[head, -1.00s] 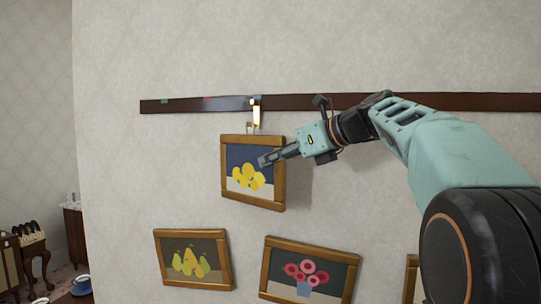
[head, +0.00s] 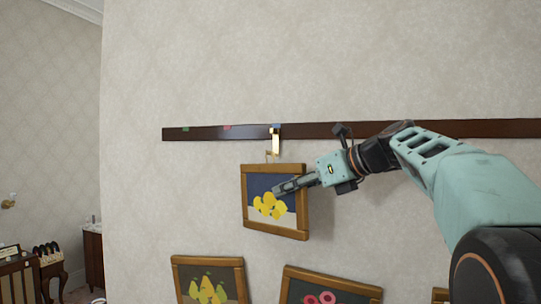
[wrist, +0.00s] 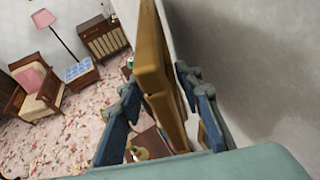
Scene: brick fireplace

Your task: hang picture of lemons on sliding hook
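The picture of lemons (head: 252,189), in a brown wooden frame, is against the wall below the rail in the head view. The gold sliding hook (head: 276,144) hangs from the rail, just above the frame's top. A thin hanger (head: 268,156) rises from the frame beside the hook's lower end; I cannot tell whether it is caught. My gripper (head: 282,188) reaches in from the right, with one finger across the picture's front. In the wrist view the frame (wrist: 156,62) passes edge-on between the two fingers (wrist: 160,97); I cannot tell whether both touch it.
The dark rail (head: 400,129) runs along the wall and bears small colored marks. The wall around the rail is otherwise bare. An armchair (wrist: 40,90) and a lamp (wrist: 43,18) stand far off.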

